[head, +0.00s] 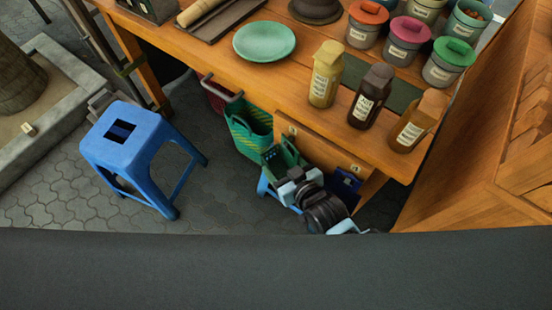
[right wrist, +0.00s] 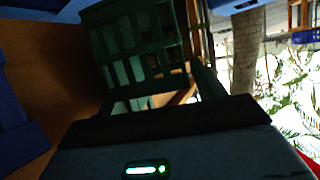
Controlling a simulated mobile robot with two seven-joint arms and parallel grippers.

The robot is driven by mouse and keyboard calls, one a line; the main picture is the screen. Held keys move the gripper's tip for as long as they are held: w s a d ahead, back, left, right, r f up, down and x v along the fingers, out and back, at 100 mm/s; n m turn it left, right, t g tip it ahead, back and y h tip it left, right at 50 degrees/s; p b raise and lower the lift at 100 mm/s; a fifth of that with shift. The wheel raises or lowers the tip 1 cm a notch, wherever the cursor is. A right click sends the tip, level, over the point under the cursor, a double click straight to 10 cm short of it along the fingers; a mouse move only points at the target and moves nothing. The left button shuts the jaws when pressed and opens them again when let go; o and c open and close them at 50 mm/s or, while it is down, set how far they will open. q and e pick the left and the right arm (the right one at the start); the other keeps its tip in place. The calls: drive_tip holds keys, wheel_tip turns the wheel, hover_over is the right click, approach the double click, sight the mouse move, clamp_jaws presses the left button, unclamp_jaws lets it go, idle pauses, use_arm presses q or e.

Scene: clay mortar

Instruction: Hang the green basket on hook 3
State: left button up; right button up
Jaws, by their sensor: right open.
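A green slatted basket (head: 287,153) is under the front edge of the wooden table in the head view, partly hidden behind my right gripper (head: 279,177). Its dark slats (right wrist: 125,45) fill the upper middle of the right wrist view, just ahead of the gripper. My right gripper is open; I cannot tell whether its fingers touch the basket. Small tags (head: 292,130) and (head: 355,168) sit on the table's front panel, their numbers too small to read. I cannot make out which hook is hook 3. My left gripper is not in view.
A green striped bag (head: 243,138) and a dark red one (head: 214,96) hang at the table's left. A dark blue item (head: 345,184) is right of my gripper. A blue stool (head: 130,140) stands on the paving. Bottles and lidded pots stand on the wooden table (head: 285,85).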

drive_tip(key=v, duration=0.4)
drive_tip(key=shift+d+r, duration=0.1)
drive_tip(key=shift+d, duration=0.05)
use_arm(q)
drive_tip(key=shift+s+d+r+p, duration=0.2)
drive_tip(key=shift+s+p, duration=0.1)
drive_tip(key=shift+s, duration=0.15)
use_arm(e)
drive_tip(key=shift+s+r, duration=0.2)
drive_tip(key=shift+s, duration=0.35)
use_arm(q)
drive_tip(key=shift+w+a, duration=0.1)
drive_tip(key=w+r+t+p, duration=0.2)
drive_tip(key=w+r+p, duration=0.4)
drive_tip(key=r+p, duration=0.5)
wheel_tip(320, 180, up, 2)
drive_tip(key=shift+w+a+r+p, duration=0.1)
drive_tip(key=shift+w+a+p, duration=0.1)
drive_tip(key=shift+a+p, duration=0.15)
use_arm(e)
drive_tip(key=s+d+r+m+g+h, duration=0.1)
drive_tip(key=s+d+r+m+h, duration=0.1)
drive_tip(key=s+d, duration=0.6)
drive_tip(key=s+d+r+m+g+h, duration=0.1)
drive_tip(key=s+d, duration=0.7)
drive_tip(key=s, duration=0.9)
drive_tip(key=shift+s+r+m+g+h, duration=0.3)
drive_tip(key=shift+r+m+h, duration=0.2)
drive_tip(key=shift+r+h, duration=0.4)
